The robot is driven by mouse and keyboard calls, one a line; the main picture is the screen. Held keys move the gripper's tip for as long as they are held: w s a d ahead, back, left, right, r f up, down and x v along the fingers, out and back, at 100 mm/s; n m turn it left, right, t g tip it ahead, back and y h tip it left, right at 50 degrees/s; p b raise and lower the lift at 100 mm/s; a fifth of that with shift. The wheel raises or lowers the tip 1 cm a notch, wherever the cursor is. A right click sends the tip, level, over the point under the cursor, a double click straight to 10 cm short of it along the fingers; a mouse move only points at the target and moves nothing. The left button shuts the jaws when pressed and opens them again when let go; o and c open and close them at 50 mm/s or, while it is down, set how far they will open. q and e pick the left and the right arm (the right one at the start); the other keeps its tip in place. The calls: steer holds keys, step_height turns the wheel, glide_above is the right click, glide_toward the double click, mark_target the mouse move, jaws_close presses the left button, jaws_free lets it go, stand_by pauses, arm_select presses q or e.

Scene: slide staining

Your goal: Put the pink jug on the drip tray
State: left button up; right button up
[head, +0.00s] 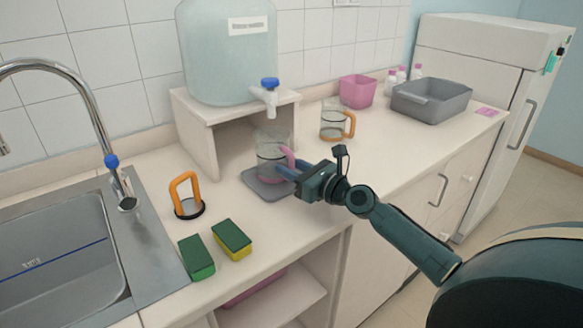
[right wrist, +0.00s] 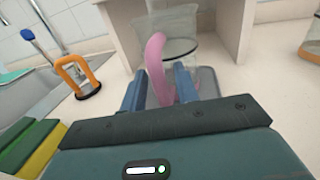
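The pink jug (head: 270,157) is a clear beaker-like jug with a pink handle. In the head view it stands upright over the grey drip tray (head: 258,188), in front of the dispenser stand, and appears to rest on it. My right gripper (head: 286,170) reaches in from the right at its handle. In the right wrist view the pink handle (right wrist: 155,60) is between my two fingers (right wrist: 160,92), which stand apart with some gap beside it. The jug body (right wrist: 180,40) and part of the drip tray (right wrist: 207,82) show behind. My left gripper is not in view.
A water dispenser (head: 228,60) with a blue tap (head: 270,84) sits on a stand above the jug. An orange-handled jug (head: 337,122) stands to the right. An orange-handled item (head: 187,196), sponges (head: 232,238) and a sink (head: 60,270) are left. Pink and grey tubs (head: 432,104) stand behind.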

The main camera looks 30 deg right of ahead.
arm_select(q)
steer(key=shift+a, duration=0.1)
arm_select(e)
steer(key=shift+o, duration=0.3)
steer(key=shift+r, duration=0.25)
steer(key=b+v, duration=0.1)
steer(key=v, duration=1)
steer(key=shift+f+b, duration=0.1)
steer(key=shift+b, duration=0.3)
steer(key=shift+s+d, duration=0.15)
steer(key=shift+s, duration=0.3)
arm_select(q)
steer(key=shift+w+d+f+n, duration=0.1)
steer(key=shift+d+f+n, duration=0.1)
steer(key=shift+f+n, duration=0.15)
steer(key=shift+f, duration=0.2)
